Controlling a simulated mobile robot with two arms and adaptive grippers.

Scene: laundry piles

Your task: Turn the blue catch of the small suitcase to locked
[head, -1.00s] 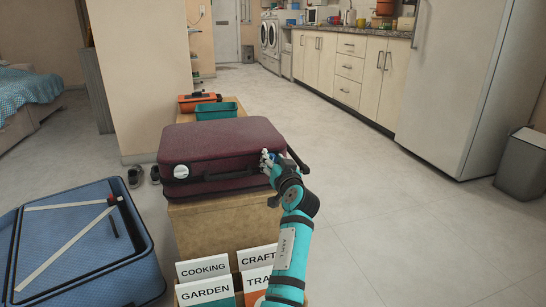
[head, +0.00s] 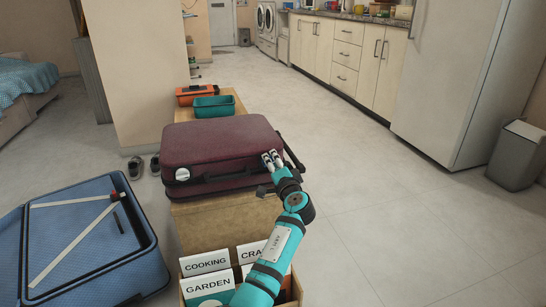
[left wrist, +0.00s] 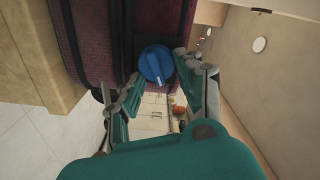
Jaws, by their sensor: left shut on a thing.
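The small suitcase (head: 225,143) is burgundy and lies closed on a wooden bench in the head view. A white round disc (head: 182,174) sits on the left of its front side. My left gripper (head: 272,159) is at the right end of that front side, its fingers hiding the spot there. In the left wrist view, the blue catch (left wrist: 156,64) is a round knob on the suitcase's side (left wrist: 95,40). My left gripper's fingers (left wrist: 160,85) are on either side of the catch, shut on it. I cannot tell its lock setting. My right gripper is out of view.
An open blue suitcase (head: 75,245) lies at the left. A box of labelled cards (head: 206,287) stands in front of the bench (head: 220,218). A teal bin (head: 214,106) and an orange case (head: 203,91) are behind.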

